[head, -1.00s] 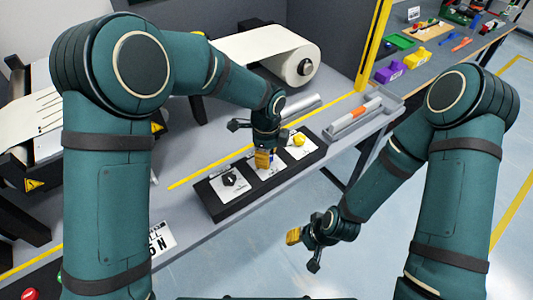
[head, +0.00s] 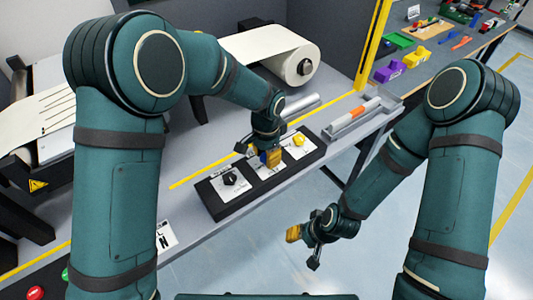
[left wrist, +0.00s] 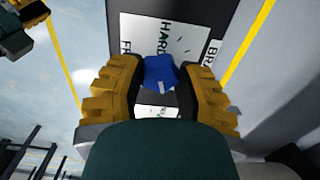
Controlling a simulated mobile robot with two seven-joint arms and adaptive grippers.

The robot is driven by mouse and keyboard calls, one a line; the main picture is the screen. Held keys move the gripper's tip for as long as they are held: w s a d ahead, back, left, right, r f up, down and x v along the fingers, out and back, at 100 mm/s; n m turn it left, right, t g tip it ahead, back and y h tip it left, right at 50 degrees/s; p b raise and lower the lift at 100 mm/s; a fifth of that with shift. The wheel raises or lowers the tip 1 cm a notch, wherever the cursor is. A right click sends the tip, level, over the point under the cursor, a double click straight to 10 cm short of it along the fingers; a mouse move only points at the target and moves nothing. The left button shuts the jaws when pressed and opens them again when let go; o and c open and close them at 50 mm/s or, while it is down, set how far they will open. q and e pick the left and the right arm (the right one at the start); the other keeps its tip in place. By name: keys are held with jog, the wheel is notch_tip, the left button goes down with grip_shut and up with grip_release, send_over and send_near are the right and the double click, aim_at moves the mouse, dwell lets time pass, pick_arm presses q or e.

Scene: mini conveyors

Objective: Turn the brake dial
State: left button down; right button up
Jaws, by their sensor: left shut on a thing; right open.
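A black control panel (head: 208,205) bears white plates with three dials. The left dial (head: 230,178) is black and the right dial (head: 298,139) is yellow. The middle dial is blue (left wrist: 160,72); only a bit of it shows in the head view (head: 263,157). My left gripper (head: 262,156) points down over the middle plate, its yellow-padded fingers shut on the blue dial from both sides. In the left wrist view, the letters "HARD", "FR" and "BR" show around this dial, partly cut off. My right gripper (head: 303,248) is open and empty, over the floor in front of the bench.
A grey tray (head: 362,117) with a white and orange stick lies right of the panel. A paper roll (head: 300,65) stands behind. Red and green buttons (head: 62,274) are at the lower left. A yellow line (head: 205,171) runs behind the panel.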

pick_arm(q)
jog(key=n, duration=0.7)
jog(key=shift+s+a+f+p, duration=0.1)
jog(key=shift+s+p, duration=0.05)
jog(key=shift+p, duration=0.2)
dwell(0.4)
jog(key=c, duration=0.5)
grip_release()
jog(key=shift+c, duration=0.2)
jog(key=shift+r, duration=0.3)
notch_tip(320, 180, up, 12)
jog(key=shift+f, duration=0.25)
